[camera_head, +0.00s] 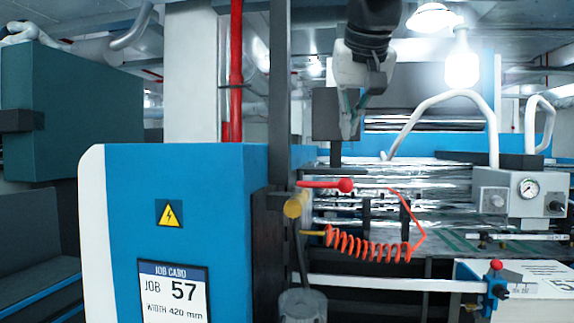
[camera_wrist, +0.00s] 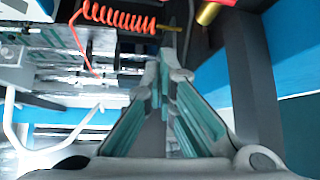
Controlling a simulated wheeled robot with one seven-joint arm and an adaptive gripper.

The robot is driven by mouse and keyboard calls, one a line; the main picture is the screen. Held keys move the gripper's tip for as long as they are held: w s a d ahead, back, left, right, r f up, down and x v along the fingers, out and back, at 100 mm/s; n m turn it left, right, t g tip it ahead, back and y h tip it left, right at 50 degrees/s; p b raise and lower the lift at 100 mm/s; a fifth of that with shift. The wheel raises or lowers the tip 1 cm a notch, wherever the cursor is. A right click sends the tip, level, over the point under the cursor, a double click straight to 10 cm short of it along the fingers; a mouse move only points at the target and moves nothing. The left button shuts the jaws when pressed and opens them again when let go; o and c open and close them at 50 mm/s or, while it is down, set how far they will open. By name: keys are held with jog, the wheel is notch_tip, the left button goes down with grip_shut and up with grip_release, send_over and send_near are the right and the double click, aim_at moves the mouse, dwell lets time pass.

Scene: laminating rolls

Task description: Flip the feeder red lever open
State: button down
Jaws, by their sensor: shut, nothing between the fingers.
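The red lever (camera_head: 322,184) with a round red knob at its right end lies roughly level beside a brass cylinder (camera_head: 296,206), at the right side of the blue cabinet. My gripper (camera_head: 349,130) hangs above the lever in the head view, pointing down, with a clear gap between them. Its fingers are shut and empty. In the wrist view the fingertips (camera_wrist: 167,65) come together below the brass cylinder (camera_wrist: 208,13).
A coiled orange hose (camera_head: 365,245) hangs below the lever. The blue cabinet (camera_head: 230,185) stands left, beside a dark post (camera_head: 280,95). A white bent tube (camera_head: 440,105) and a grey gauge box (camera_head: 505,192) are right. A smaller red knob (camera_head: 496,265) sits lower right.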

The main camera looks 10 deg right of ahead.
aim_at(323, 185)
jog(key=shift+w+f, duration=0.1)
jog(key=a+x, duration=0.1)
jog(key=x, duration=0.9)
jog(key=s, duration=0.1)
jog(key=s+p, duration=0.1)
jog(key=s, duration=0.2)
jog(key=shift+s+d+f+p, duration=0.1)
jog(key=shift+d+f+p, duration=0.2)
jog(key=shift+p, duration=0.1)
